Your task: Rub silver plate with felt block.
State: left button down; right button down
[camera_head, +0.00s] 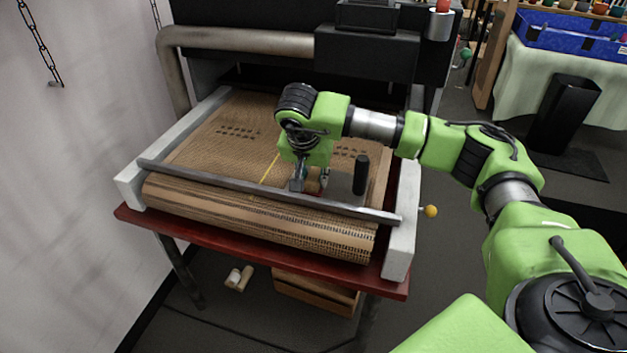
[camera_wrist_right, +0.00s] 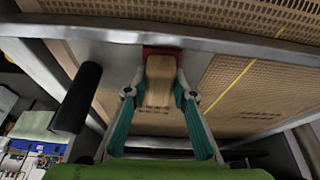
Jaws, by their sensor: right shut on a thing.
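My right gripper (camera_head: 310,188) is shut on the felt block, low over the press bed. In the right wrist view, the block (camera_wrist_right: 160,82) is a wooden piece with a red face at its far end, between the two fingertips (camera_wrist_right: 160,88). The silver plate (camera_wrist_right: 108,62) is a smooth grey sheet beneath the block. The red end looks to be at the plate's surface; I cannot tell if it touches. In the head view the plate (camera_head: 343,184) is mostly hidden by my gripper. My left gripper is not in view.
A black upright handle (camera_head: 361,175) stands right beside my gripper. A grey bar (camera_head: 240,186) crosses the front of the patterned bed (camera_head: 225,135). Pale side rails (camera_head: 402,225) flank it. A black machine body (camera_head: 365,60) stands behind, and a wall is at left.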

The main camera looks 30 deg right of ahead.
jog(key=shift+w+d+b, duration=0.15)
jog(key=shift+w+d, duration=0.6)
jog(key=shift+d, duration=0.2)
jog(key=shift+w+d+b, duration=0.15)
jog(key=shift+w+d, duration=0.6)
jog(key=shift+d, duration=0.2)
jog(key=shift+r+p, duration=2.15)
jog(key=shift+r, duration=0.85)
jog(key=shift+r+p, duration=1.05)
jog(key=shift+r, duration=0.45)
